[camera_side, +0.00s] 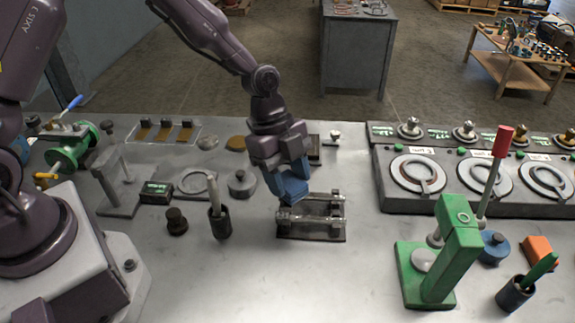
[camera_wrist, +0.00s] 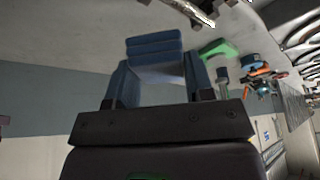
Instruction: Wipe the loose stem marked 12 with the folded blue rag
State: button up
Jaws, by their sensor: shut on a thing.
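My gripper (camera_side: 288,176) points down, shut on the folded blue rag (camera_side: 291,190). In the wrist view the rag (camera_wrist: 154,48) shows as stacked blue layers between the fingers (camera_wrist: 158,82). A silvery metal stem (camera_side: 312,217) lies across the front of a low dark stand (camera_side: 310,236), just below the rag. I cannot tell whether the rag touches it. Part of a metal stem (camera_wrist: 194,11) also shows at the top of the wrist view. No number 12 is readable on the stem.
A dark cup with a brush (camera_side: 220,222) and a round lidded tin (camera_side: 241,184) stand left of the stand. The front middle of the table is clear.

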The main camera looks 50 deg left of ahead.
aim_at(287, 216)
jog(key=shift+f, duration=3.6)
jog(key=shift+w+d+f, duration=0.15)
jog(key=shift+w+d, duration=0.35)
jog(key=shift+c, duration=0.6)
jog(key=shift+w+d+f, duration=0.1)
jog(key=shift+w+d, duration=3.1)
jog(key=shift+s+a, duration=3.75)
jog(key=shift+r, duration=4.2)
